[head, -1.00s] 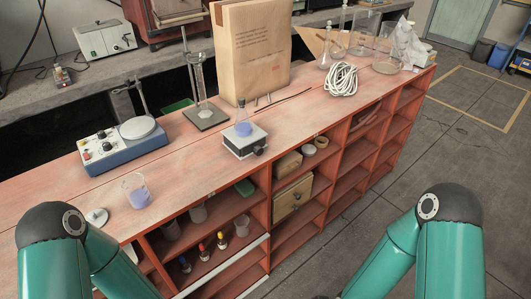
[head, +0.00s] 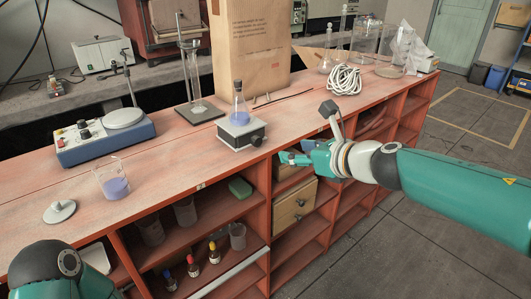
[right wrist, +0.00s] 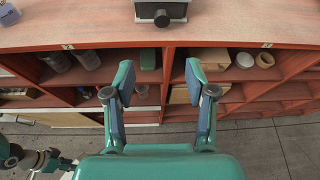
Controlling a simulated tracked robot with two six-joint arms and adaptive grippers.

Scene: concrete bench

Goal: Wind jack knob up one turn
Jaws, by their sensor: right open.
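The lab jack (head: 241,133) stands near the front edge of the red bench, with its dark knob (head: 257,139) on the side facing me. A conical flask (head: 239,108) with bluish liquid sits on the jack's top. In the right wrist view the jack (right wrist: 162,12) is at the top edge, with the knob (right wrist: 162,19) pointing towards the gripper. My right gripper (head: 283,158) is in front of the bench, a little right of and below the knob, apart from it. Its fingers (right wrist: 159,76) are spread and empty. My left gripper is out of view; only part of that arm shows.
A stirrer hotplate (head: 104,137), a beaker of bluish liquid (head: 113,182) and a flat round-based item (head: 59,211) are left of the jack. A coiled white cable (head: 344,79) lies to the right. A paper bag (head: 255,50) stands behind. Open shelves are below the bench top.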

